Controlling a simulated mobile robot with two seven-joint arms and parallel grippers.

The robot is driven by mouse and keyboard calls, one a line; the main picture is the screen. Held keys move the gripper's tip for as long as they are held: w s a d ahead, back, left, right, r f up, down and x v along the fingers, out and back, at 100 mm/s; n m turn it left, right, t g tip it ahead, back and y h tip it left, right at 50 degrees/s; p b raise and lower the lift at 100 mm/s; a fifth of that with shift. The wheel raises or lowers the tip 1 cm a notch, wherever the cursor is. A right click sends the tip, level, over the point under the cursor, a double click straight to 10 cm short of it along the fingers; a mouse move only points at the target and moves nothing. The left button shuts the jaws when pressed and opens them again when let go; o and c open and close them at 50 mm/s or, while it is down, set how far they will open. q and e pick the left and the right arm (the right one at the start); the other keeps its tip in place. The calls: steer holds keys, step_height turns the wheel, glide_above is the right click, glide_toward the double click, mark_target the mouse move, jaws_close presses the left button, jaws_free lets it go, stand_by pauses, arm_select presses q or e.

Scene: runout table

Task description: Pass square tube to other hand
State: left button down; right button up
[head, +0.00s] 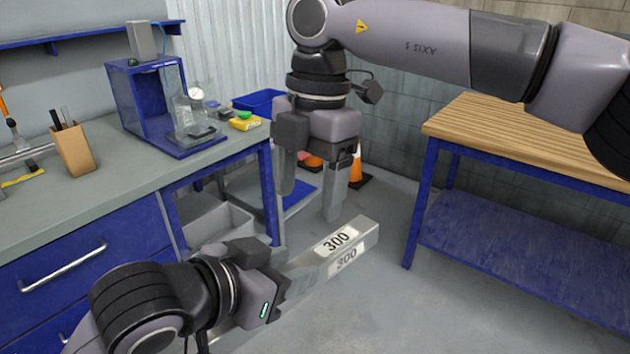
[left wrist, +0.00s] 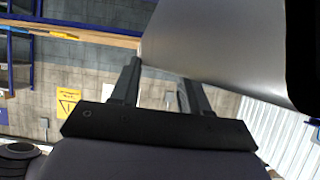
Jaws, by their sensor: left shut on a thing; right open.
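The square tube (head: 348,247) is a long pale metal bar with "300" labels on two faces. My left gripper (head: 283,281) is shut on it, and the tube's labelled end sticks out up and to the right. My right gripper (head: 309,203) hangs with its fingers pointing down, open and empty. Its fingertips are just above and left of the tube's labelled end in the picture, with no clear contact. In the left wrist view, the left gripper's fingers (left wrist: 160,90) reach up to a large smooth grey surface; I cannot tell whether it is the tube.
A grey-topped workbench (head: 110,165) with blue drawers stands at left, bearing a blue machine frame (head: 150,110) and a pen holder (head: 72,150). A wood-topped table (head: 510,135) stands at right. Orange cones (head: 356,170) stand behind the right gripper.

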mark_target(318, 250)
arm_select(q)
steer(key=shift+r, duration=0.1)
arm_select(e)
steer(key=shift+m+t+h, duration=0.3)
steer(key=shift+m+h, duration=0.1)
steer(key=shift+h, duration=0.3)
steer(key=f, duration=0.4)
steer(key=d+f, duration=0.1)
steer(key=f, duration=0.6)
steer(key=shift+s+d+f, duration=0.15)
steer(key=shift+f, duration=0.2)
arm_select(q)
steer(key=shift+d, duration=0.1)
arm_select(e)
steer(key=c, duration=1.3)
arm_select(q)
steer(key=shift+c, duration=2.4)
jaws_free()
arm_select(e)
steer(key=shift+r, duration=0.1)
